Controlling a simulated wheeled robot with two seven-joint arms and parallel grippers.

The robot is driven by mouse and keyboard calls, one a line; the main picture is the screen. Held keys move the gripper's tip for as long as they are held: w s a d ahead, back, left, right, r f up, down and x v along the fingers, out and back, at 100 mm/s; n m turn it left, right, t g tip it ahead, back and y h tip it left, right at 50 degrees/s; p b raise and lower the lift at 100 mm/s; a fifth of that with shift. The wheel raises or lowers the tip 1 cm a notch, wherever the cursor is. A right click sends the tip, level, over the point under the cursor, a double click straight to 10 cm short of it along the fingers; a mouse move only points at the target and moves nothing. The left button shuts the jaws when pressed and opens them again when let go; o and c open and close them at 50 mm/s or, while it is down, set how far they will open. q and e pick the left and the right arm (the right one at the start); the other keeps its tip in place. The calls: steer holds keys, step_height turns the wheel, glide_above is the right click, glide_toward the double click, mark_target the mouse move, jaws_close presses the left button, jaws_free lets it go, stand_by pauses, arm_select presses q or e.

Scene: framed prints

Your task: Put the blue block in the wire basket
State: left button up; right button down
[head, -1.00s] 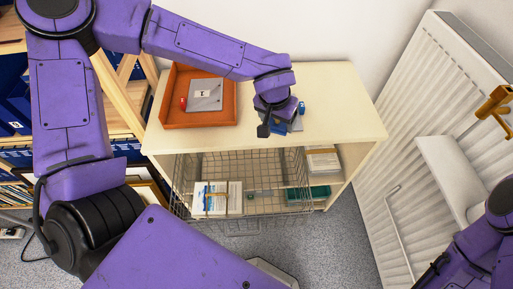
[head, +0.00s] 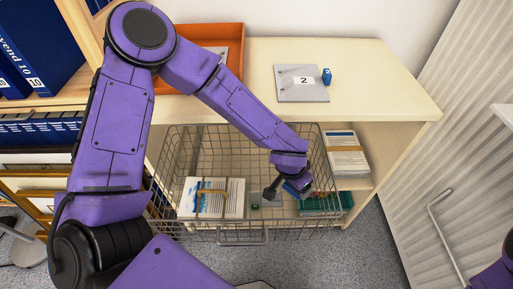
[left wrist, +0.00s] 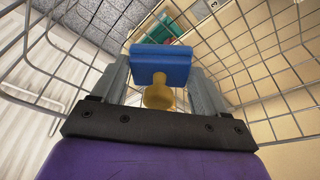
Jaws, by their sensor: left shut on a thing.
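My left gripper (head: 283,190) is shut on the blue block (head: 291,189), low over the right part of the wire basket (head: 247,235). The left wrist view shows the blue block (left wrist: 160,62) between the two fingers, with a yellow knob-like piece on its near side. Basket wires surround the gripper in that view. I cannot tell whether the block touches the basket floor. My right gripper is out of view; only a bit of that arm shows at the lower right.
The basket holds a tied paper bundle (head: 213,198), a small dark green item (head: 255,207) and a green box shows behind its wires (head: 335,202). On the cabinet top (head: 375,80) are a grey plate marked 2 (head: 300,83), a small blue item (head: 327,76) and an orange tray (head: 236,50).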

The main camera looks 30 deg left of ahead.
mark_target(289, 191)
arm_select(q)
step_height(289, 191, down, 10)
steer(key=b, duration=0.5)
steer(key=shift+b, duration=0.4)
steer(key=shift+r, duration=0.1)
steer(key=o, duration=1.1)
steer(key=shift+r+p, duration=0.3)
steer(key=p+v, duration=0.5)
steer(key=v, duration=0.6)
steer(key=shift+p, duration=0.35)
steer(key=shift+s+r, duration=0.15)
steer(key=shift+r, duration=0.1)
